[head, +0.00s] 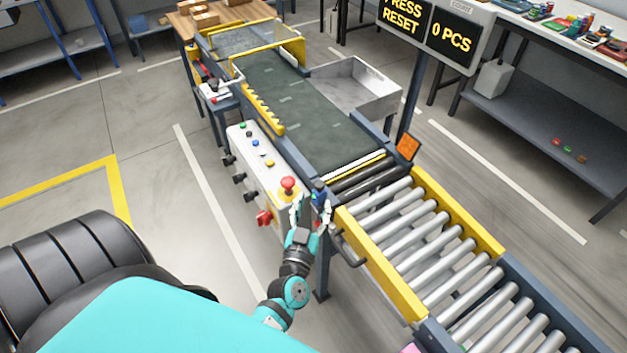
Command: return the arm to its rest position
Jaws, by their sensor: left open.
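My left arm, teal and dark grey, reaches up from the bottom of the head view. Its left gripper (311,205) is open beside the near end of the belt conveyor (305,110), close to the white control box (262,165). The control box carries a red mushroom button (288,184), a red switch (264,218) and several small coloured buttons. The gripper is just right of the red mushroom button; I cannot tell whether it touches anything. Nothing shows between its fingers. My right gripper is out of view.
A roller conveyor (430,240) with yellow side rails runs to the lower right. A grey bin (350,85) sits beyond the belt. A sign (430,28) reads "PRESS RESET" and "0 PCS". Open floor (160,215) lies to the left.

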